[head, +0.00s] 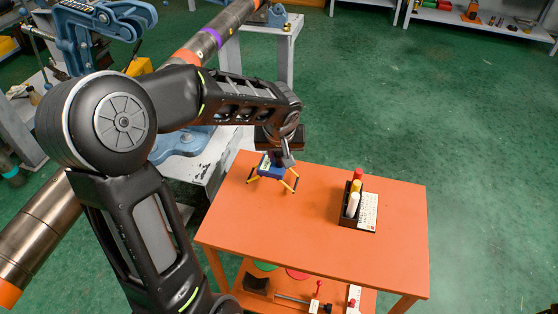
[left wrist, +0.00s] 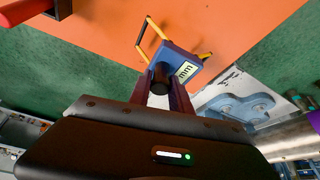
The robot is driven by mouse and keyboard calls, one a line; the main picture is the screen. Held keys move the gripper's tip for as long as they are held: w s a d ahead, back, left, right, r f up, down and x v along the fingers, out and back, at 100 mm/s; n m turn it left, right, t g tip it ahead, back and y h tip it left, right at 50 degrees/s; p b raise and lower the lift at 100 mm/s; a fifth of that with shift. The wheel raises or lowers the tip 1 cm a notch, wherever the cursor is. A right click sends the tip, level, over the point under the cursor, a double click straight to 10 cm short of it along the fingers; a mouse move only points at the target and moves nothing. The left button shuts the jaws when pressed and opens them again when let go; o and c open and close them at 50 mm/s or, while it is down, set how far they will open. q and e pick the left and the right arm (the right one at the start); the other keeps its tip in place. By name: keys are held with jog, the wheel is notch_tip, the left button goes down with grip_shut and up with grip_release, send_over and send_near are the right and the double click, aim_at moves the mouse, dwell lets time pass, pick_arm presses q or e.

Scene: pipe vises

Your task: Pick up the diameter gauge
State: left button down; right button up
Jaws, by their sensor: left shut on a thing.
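The diameter gauge (head: 268,168) has a blue body with a pale display and several yellow legs. In the head view it is at the back left part of the orange table, just under my left gripper (head: 284,160). In the left wrist view the gauge (left wrist: 177,66) shows its label with "mm", and a dark round knob is between the fingers of my left gripper (left wrist: 161,84). The left gripper is shut on the gauge. I cannot tell whether the legs touch the tabletop. My right gripper is not in view.
The orange table (head: 320,245) carries a black holder (head: 348,214) with red, yellow and white markers and a card beside it. A lower shelf holds several items. A large pipe (head: 40,240) and blue vises (head: 110,25) are at the left. Green floor is free at the right.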

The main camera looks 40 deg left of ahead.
pick_arm(q)
notch_tip(320, 180, up, 8)
jog(key=shift+r, duration=0.1)
dwell(0.7)
